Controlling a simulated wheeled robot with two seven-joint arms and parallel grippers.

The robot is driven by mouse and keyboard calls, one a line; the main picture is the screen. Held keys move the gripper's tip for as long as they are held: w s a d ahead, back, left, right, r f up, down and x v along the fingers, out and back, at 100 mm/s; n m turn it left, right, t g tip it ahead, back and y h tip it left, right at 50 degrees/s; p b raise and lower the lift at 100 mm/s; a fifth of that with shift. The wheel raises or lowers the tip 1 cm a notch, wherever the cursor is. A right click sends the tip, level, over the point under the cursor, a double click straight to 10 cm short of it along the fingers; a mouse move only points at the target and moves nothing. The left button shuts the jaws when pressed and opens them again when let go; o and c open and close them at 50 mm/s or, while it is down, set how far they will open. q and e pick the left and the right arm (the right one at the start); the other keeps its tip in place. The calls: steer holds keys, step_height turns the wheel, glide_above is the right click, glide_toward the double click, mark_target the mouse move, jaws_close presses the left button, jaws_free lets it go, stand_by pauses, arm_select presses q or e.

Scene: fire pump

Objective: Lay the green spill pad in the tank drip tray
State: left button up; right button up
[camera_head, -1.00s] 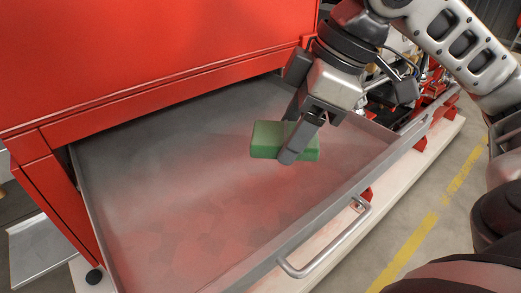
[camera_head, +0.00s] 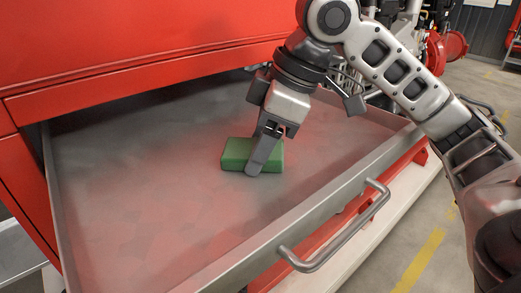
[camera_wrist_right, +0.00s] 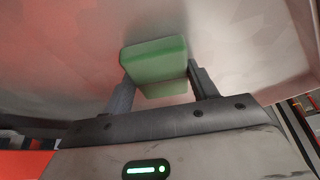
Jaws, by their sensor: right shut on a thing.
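The green spill pad (camera_head: 235,154) is a small thick block in my right gripper (camera_head: 262,150), over the grey tank drip tray (camera_head: 130,200). The right gripper is shut on the pad, with one finger across its near side in the head view. The right wrist view shows the pad (camera_wrist_right: 155,60) between both fingers (camera_wrist_right: 160,92), with the tray floor (camera_wrist_right: 60,50) behind it. The pad is low over or on the tray floor; I cannot tell whether it touches. My left gripper is not in view.
The tray is pulled out like a drawer under the red tank (camera_head: 130,40). A metal handle (camera_head: 340,235) sticks out from its front wall. The tray floor around the pad is clear. Red pump parts (camera_head: 450,45) stand at the back right.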

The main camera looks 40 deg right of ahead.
steer(key=shift+s+f, duration=0.1)
steer(key=shift+f, duration=0.35)
steer(key=o, duration=0.9)
steer(key=shift+f, duration=0.15)
steer(key=shift+o, duration=0.2)
steer(key=shift+s, duration=0.15)
steer(key=shift+f, duration=0.1)
steer(key=shift+a, duration=0.1)
steer(key=shift+r, duration=0.35)
steer(key=p+v, duration=0.3)
steer(key=v, duration=0.9)
steer(key=shift+w+r, duration=0.3)
steer(key=shift+r, duration=0.15)
